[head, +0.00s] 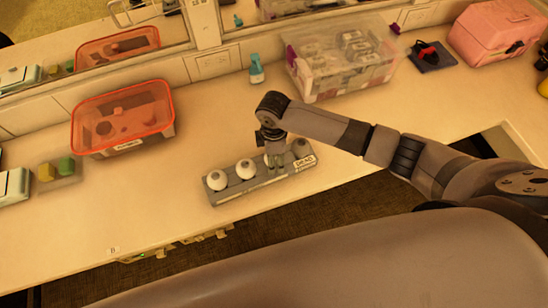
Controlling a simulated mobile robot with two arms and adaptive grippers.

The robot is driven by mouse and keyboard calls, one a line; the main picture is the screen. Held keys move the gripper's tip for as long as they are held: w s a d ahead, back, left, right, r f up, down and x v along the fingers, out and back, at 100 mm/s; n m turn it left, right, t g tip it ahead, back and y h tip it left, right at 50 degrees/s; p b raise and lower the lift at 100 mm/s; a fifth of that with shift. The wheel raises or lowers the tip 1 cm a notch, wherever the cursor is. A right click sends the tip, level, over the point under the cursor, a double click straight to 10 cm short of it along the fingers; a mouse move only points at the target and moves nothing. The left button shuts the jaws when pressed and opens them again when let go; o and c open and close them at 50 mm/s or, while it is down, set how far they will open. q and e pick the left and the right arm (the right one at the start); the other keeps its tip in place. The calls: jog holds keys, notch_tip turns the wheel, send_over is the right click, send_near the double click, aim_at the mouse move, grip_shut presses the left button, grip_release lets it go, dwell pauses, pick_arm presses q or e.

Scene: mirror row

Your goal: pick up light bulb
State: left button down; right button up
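Round white light bulbs stand in a grey holder (262,183) on the counter, with a label at its right end that seems to read "DEAD". The left bulb (217,180) and the second bulb (245,168) show clearly. A darker bulb (301,147) sits at the right end. My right gripper (273,157) points down over the holder, between the second bulb and the dark one. It hides most of that slot, so I cannot tell whether its fingers are open or closed on something. My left gripper is not in view.
An orange-rimmed bin (122,142) stands at left, beside a small tray with yellow and green items (57,170). A clear plastic box (340,83), a teal bottle (256,70) and a pink case (497,36) stand behind. The mirror runs along the back. The counter left of the holder is clear.

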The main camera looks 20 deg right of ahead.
jog(key=c, duration=0.6)
jog(key=shift+r, duration=0.1)
